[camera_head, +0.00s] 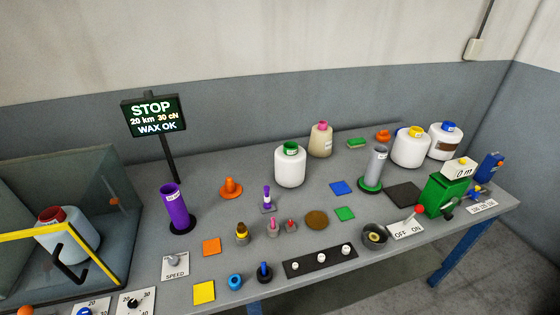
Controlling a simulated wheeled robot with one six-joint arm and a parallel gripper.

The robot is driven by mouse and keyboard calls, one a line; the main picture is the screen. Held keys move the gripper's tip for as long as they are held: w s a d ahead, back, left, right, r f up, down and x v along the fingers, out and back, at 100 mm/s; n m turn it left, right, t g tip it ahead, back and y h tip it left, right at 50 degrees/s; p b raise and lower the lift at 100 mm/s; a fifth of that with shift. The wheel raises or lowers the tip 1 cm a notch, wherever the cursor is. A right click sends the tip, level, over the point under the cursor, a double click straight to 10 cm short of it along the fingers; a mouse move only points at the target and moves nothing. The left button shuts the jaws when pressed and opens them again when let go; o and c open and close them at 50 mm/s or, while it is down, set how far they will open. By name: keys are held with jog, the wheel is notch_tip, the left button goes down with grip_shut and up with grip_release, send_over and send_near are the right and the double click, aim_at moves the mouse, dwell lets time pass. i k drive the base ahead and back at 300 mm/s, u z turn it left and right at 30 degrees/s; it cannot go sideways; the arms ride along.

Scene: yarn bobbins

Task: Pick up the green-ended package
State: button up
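The green-ended package is a white yarn bobbin (290,170) with a green ring at its top. It stands upright on the grey table (325,260), a little right of the middle of the head view. Nothing covers it. My gripper is not in this view.
A cream cone with a pink top (321,141) stands close behind it to the right. White bobbins with yellow (410,150) and blue (446,141) tops stand further right. An orange cone (231,187) and a purple-white peg (267,198) are nearby. A sign (154,115) stands behind left.

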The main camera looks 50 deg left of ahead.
aim_at(289, 158)
jog(key=u, duration=0.7)
jog(key=i, duration=0.8)
jog(key=u, duration=0.95)
